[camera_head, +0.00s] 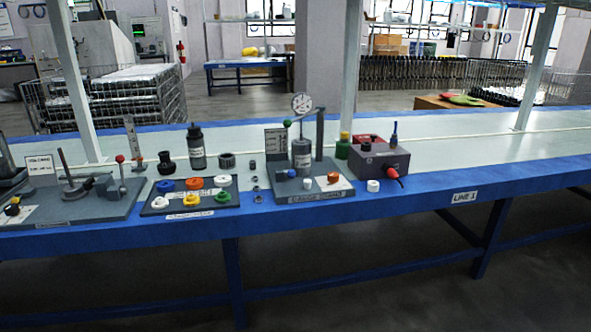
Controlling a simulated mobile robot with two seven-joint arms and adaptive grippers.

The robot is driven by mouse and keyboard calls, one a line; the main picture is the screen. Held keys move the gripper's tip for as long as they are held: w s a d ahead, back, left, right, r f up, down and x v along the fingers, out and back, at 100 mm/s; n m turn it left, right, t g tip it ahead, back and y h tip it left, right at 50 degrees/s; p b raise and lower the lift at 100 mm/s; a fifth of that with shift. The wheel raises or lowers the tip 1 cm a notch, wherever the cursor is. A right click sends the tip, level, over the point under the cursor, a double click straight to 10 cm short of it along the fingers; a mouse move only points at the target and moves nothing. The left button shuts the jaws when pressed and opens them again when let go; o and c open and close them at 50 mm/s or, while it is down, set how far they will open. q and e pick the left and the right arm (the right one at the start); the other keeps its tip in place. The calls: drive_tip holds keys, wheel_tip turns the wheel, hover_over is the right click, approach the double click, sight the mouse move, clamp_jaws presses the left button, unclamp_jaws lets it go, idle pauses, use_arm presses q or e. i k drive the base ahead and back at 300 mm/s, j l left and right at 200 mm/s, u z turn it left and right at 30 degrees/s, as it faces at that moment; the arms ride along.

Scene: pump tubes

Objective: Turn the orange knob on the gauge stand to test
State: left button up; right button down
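The gauge stand (320,191) is a grey base on the workbench, a little right of the middle of the head view. A round white dial gauge (302,104) sits at the top of its post, above a grey cylinder (301,153). The orange knob (333,178) is low on the front right of the base, on a white label plate. A small white knob or cap (308,184) is to its left. I cannot read which way the orange knob points. Neither of my grippers shows in this view.
A tray of coloured caps (190,211) lies left of the stand. A grey box (379,161) with a red part stands close on its right, with a white cap (373,186) in front. A fixture with a red-tipped lever (120,158) is far left. The bench is clear at right.

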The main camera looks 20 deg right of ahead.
sight(334, 177)
drive_tip(key=i+l+z, duration=0.1)
drive_tip(key=z, duration=0.4)
drive_tip(key=i+l+z, duration=0.1)
drive_tip(key=z, duration=0.4)
drive_tip(key=i+z, duration=0.1)
drive_tip(key=z, duration=0.4)
drive_tip(key=i+l, duration=0.05)
